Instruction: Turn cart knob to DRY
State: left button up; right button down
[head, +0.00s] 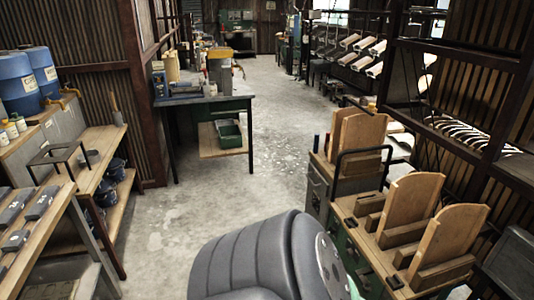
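No knob and no DRY marking can be made out in the head view. A bench or cart (317,192) with a dark front, a wooden top and upright wooden boards stands at the right; I cannot tell whether it is the task's cart. Small details show on its front, too small to read. Its lower part is cut off by the bottom edge and partly hidden behind a large grey ribbed body in the foreground. Neither of my grippers is in view.
Wooden shelves (100,195) and blue barrels (38,72) line the left. A green-and-black workbench (225,104) with a green bin (229,133) stands ahead. Upright wooden boards (446,238) are at the right. The concrete aisle (285,135) is clear.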

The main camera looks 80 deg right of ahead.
aim_at(349, 252)
jog(key=z, duration=3.7)
